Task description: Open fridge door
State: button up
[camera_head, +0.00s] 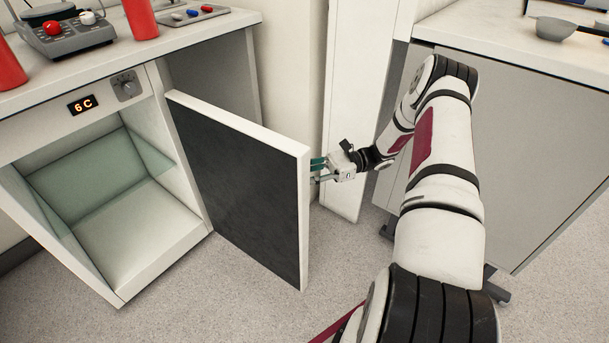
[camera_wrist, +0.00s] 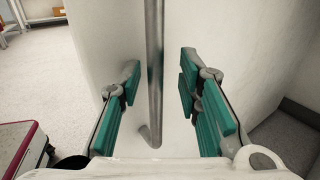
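The fridge (camera_head: 105,205) stands at the left with its door (camera_head: 245,195) swung wide open to the right. The door's dark inner panel faces the head camera. My gripper (camera_head: 317,170) is at the door's free edge, on its outer side, with its tips partly hidden by the door. In the wrist view, a grey metal bar handle (camera_wrist: 155,70) runs along the white door face between the two green-padded fingers of my gripper (camera_wrist: 160,82). The fingers are spread apart, with gaps to the bar on both sides.
The fridge interior is empty apart from a glass shelf (camera_head: 145,150). A control panel reading 6 C (camera_head: 83,104) is above it. Red cylinders (camera_head: 140,18) and a hotplate device (camera_head: 68,35) stand on the counter. A grey cabinet (camera_head: 535,150) is at the right. Floor before the door is clear.

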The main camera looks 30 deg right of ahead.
jog(key=v, duration=1.2)
jog(key=shift+f, duration=0.1)
